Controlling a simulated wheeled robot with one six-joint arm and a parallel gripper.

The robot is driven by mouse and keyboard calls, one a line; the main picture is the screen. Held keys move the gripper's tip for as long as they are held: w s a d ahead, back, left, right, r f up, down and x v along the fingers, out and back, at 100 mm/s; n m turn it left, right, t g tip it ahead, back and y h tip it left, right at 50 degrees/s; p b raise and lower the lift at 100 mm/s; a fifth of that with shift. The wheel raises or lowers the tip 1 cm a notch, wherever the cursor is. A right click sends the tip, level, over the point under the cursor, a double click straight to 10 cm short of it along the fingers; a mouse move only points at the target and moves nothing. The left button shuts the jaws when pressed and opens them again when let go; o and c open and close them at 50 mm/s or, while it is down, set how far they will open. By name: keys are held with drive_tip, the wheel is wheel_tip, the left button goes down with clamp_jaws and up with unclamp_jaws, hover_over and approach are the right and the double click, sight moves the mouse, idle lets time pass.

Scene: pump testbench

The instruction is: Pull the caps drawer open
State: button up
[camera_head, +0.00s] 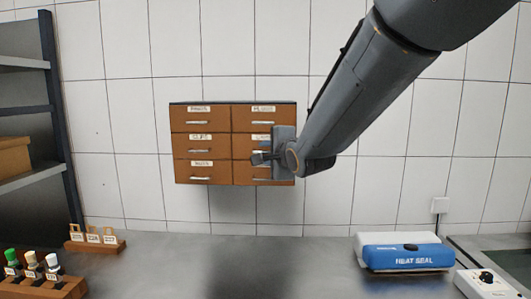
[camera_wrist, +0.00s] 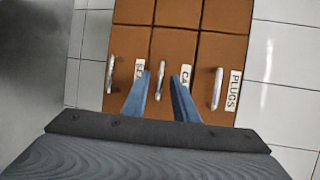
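The brown drawer cabinet (camera_head: 201,142) hangs on the tiled wall, with two columns of labelled drawers and metal handles. The caps drawer (camera_head: 240,147) is the middle one of the right column and looks closed. In the wrist view its label begins "CA" and is partly hidden by a finger; its silver handle (camera_wrist: 158,78) shows between my fingertips. My gripper (camera_head: 258,158) is in front of the right column, covering part of it. In the wrist view my gripper (camera_wrist: 163,88) is open, one finger on each side of the handle. I cannot tell whether the fingers touch it.
The plugs drawer (camera_wrist: 208,60) is beside the caps drawer. Below are a grey bench, a blue heat sealer (camera_head: 408,257) at right, a small wooden rack (camera_head: 95,243) and a bottle holder (camera_head: 40,287) at left. A shelf unit (camera_head: 55,110) stands far left. The bench middle is clear.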

clamp_jaws()
idle(1.4)
